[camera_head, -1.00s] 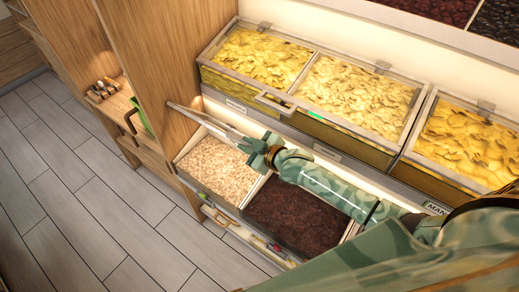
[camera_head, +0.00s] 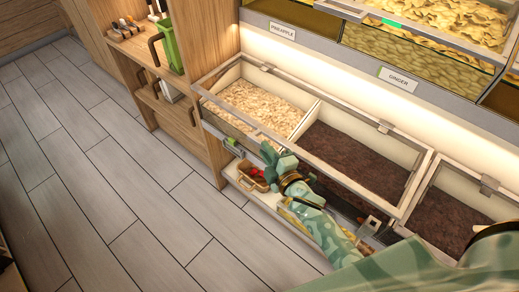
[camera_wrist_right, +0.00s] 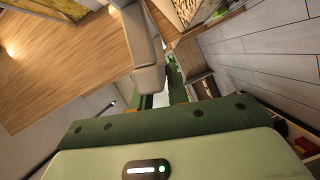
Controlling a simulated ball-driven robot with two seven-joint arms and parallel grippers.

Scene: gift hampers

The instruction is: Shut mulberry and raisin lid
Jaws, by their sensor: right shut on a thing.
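The mulberry and raisin bin (camera_head: 206,115) has pale flaky mulberries (camera_head: 262,107) on the left and dark raisins (camera_head: 350,160) on the right. Its clear lid (camera_head: 225,106), with a pale frame, lies low over both compartments. I cannot tell whether its front edge is fully seated. My right gripper (camera_head: 268,152) is at the lid's front edge, left of its middle, shut on the lid. In the right wrist view, a pale grey bar (camera_wrist_right: 147,60) reaches down to the fingers (camera_wrist_right: 160,95). The exact grip is partly hidden. My left gripper is out of view.
Upper bins of yellow chips (camera_head: 440,25) stand behind, above a lit gap. Another dark-filled bin (camera_head: 445,215) adjoins on the right. A low shelf (camera_head: 232,172) with small items lies below the front. A wooden shelf unit (camera_head: 200,35) stands left; the floor (camera_head: 110,190) is clear.

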